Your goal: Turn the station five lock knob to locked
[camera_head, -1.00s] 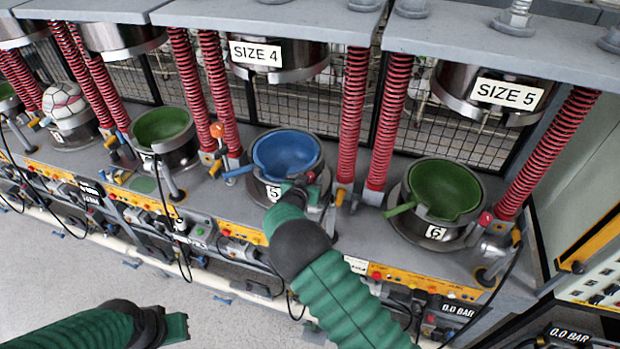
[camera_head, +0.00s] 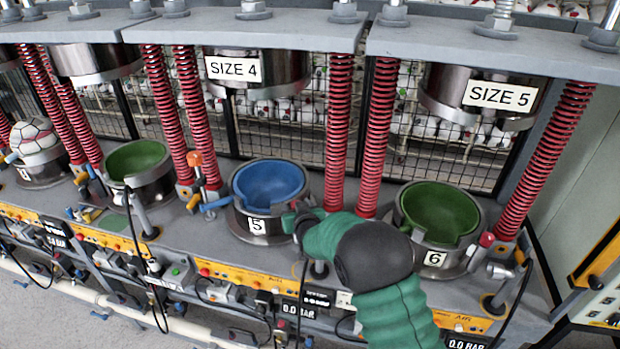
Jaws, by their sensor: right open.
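Station five has a blue bowl (camera_head: 270,184) in a steel ring marked with a white label 5 (camera_head: 257,226). A blue handle (camera_head: 216,204) sticks out at its left side. My right gripper (camera_head: 294,219) is open at the right edge of this ring, low beside the bowl. The lock knob of station five does not show clearly; my right gripper and forearm cover that side of the ring. I cannot tell whether the fingers touch anything. My left gripper is out of view.
Station six, with a green bowl (camera_head: 439,210) and a red knob (camera_head: 487,239), stands right of my forearm. Another green bowl (camera_head: 136,158) is to the left. Red springs (camera_head: 338,130) rise around the stations, and cables hang in front.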

